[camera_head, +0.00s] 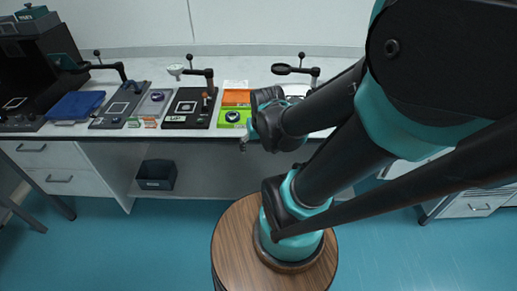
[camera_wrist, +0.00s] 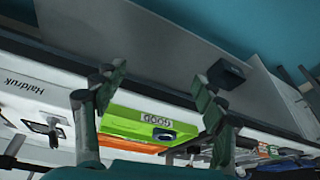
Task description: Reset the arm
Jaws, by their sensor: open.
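My arm rises from a round wooden-topped stand in the head view and reaches toward the bench, its dark and teal wrist (camera_head: 268,115) in front of the bench edge. The fingers cannot be made out there. In the wrist view my gripper (camera_wrist: 157,92) is open, with its two dark green-grey fingers spread wide and nothing between them touching either finger. Beyond the fingers lies a bright green panel (camera_wrist: 135,127) with a dark round part on it. The same green panel (camera_head: 227,123) shows on the bench, partly hidden by my wrist.
The white bench (camera_head: 230,70) carries an orange panel (camera_head: 236,97), black fixture plates (camera_head: 176,121), a blue tray (camera_head: 75,106) and upright posts with arms. A dark bin (camera_head: 157,174) sits on the shelf below. The blue floor (camera_head: 110,250) at the lower left is mostly clear.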

